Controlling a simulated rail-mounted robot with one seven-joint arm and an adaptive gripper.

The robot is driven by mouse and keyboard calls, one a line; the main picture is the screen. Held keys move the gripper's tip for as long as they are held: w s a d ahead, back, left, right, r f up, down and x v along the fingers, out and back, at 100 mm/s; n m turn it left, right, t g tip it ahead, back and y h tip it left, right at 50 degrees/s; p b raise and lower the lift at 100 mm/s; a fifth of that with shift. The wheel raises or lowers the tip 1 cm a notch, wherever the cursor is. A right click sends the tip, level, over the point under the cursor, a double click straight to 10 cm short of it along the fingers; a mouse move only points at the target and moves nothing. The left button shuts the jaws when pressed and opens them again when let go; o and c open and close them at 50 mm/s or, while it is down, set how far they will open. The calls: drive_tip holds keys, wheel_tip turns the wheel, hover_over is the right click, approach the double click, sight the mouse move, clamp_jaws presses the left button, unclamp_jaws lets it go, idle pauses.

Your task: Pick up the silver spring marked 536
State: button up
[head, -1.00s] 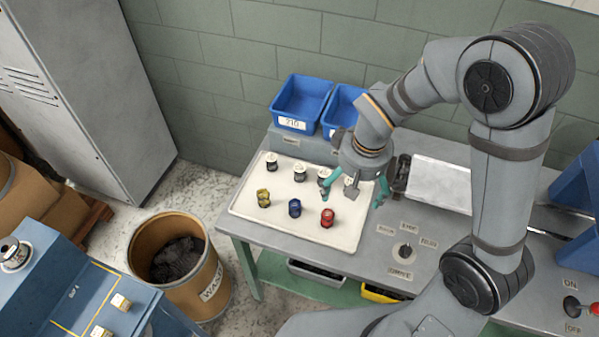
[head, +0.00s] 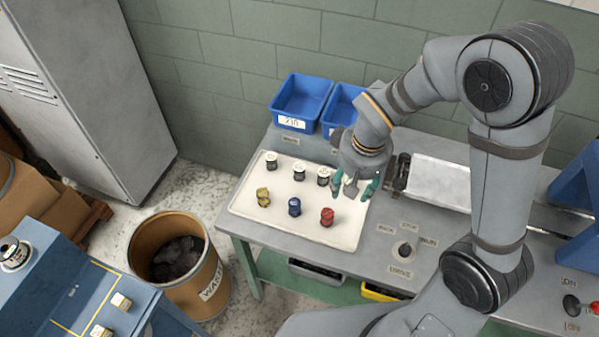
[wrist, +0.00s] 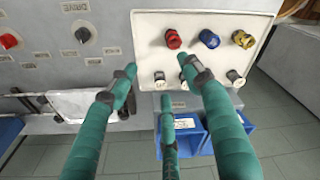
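Silver springs with white tops stand in the back row of the white tray (head: 245,200): one at the left (head: 271,161), one in the middle (head: 299,171) and one near my gripper (head: 323,176). Another silver spring (wrist: 160,79) shows between my fingers in the wrist view. The left-end one also shows there (wrist: 235,78). Their markings are too small to read, so I cannot tell which is 536. My teal three-fingered gripper (head: 353,187) is over the tray's right end, pointing down. Its fingers are partly spread, with a visible gap around the spring between them.
The front row holds a yellow spring (head: 263,197), a blue one (head: 294,207) and a red one (head: 327,217). Blue bins (head: 300,100) stand behind the tray. A control knob (head: 405,250) and a metal machine plate (head: 440,182) are to the right.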

drive_tip(key=a+f+b, duration=0.2)
drive_tip(key=a, duration=0.1)
drive_tip(key=n+g+y+b, duration=0.1)
drive_tip(key=n+b, duration=0.9)
drive_tip(key=b, duration=0.1)
approach(300, 167)
drive_tip(key=f, duration=0.2)
wheel_tip(300, 167, down, 3)
drive_tip(key=shift+d+f, duration=0.1)
drive_tip(key=shift+f, duration=0.1)
drive_tip(key=shift+w+a+f+p, duration=0.2)
drive_tip(key=shift+f+p, duration=0.1)
drive_tip(key=shift+f, duration=0.7)
drive_tip(key=shift+w+a+f+p, duration=0.1)
drive_tip(key=shift+a+f+p, duration=0.2)
drive_tip(key=shift+f, duration=0.75)
drive_tip(key=shift+w+a+f+p, duration=0.15)
drive_tip(key=shift+f+p, duration=0.15)
drive_tip(key=shift+f, duration=0.7)
